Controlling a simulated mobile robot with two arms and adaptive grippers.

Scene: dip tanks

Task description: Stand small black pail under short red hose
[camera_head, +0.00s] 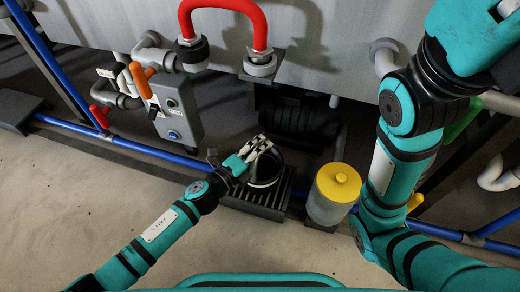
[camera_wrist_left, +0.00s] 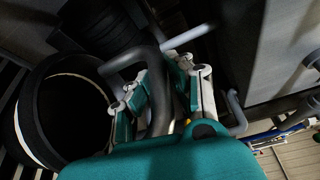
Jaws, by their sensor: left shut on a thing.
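The small black pail (camera_head: 266,181) is at the slatted dark grate (camera_head: 247,208) in the head view, partly hidden by my left gripper (camera_head: 262,147). In the left wrist view the pail (camera_wrist_left: 22,122) has its open round mouth facing the camera, with a pale line inside the rim. My left gripper (camera_wrist_left: 165,92) is shut on the pail's dark handle, beside the mouth. Whether the pail touches the grate is hard to tell. A short red hose (camera_head: 225,5) arches at the top of the head view between two dark fittings. My right gripper is out of view.
A pale canister with a yellow lid (camera_head: 338,183) stands just right of the grate. A grey control box (camera_head: 176,112) and a blue rail (camera_head: 150,149) lie to the left. A dark ribbed object (camera_head: 298,118) sits behind the pail. The concrete floor (camera_head: 85,200) in front is clear.

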